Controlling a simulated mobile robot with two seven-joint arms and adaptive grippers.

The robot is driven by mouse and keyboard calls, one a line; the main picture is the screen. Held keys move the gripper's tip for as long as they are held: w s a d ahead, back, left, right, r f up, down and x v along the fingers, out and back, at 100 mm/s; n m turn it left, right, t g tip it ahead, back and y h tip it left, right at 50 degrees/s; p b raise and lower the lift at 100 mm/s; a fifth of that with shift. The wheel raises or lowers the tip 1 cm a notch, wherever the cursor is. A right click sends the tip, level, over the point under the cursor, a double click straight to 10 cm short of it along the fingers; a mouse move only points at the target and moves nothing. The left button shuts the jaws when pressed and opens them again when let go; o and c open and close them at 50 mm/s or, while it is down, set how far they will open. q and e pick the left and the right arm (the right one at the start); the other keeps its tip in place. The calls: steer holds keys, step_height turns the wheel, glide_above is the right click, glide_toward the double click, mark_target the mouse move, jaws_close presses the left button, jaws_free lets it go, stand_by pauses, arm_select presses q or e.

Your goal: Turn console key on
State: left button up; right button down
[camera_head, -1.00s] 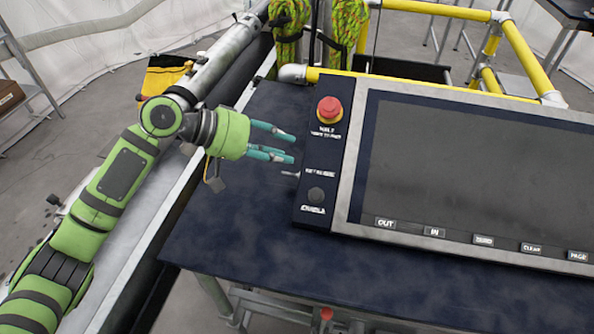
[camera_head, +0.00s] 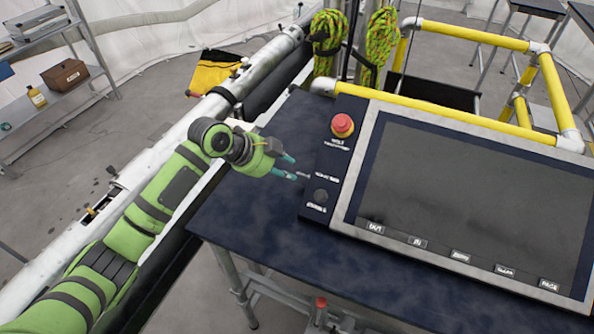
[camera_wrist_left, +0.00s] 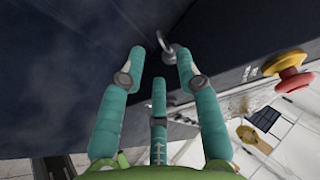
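The console key (camera_wrist_left: 168,46) is a small silver piece with a ring-shaped head. It sticks out from the left side of the dark console panel (camera_head: 324,160); in the head view it is a small grey bit (camera_head: 303,175) by the fingertips. My left gripper (camera_head: 293,167), green with teal fingers, is beside the panel's left side. In the left wrist view its three fingers (camera_wrist_left: 160,62) are spread open, and the key head lies just ahead, between the two outer tips. I cannot tell whether any finger touches it. My right gripper is in neither view.
A red stop button (camera_head: 342,125) sits at the panel's top, and a dark round knob (camera_head: 320,195) near its bottom. A large grey-framed screen (camera_head: 470,190) adjoins on the right. The dark table (camera_head: 270,225) is bare in front. Yellow railings (camera_head: 470,120) run behind.

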arm_select(q)
steer(key=shift+p+x, duration=0.6)
steer(key=shift+x, duration=1.9)
steer(key=shift+r, duration=0.1)
jaws_close()
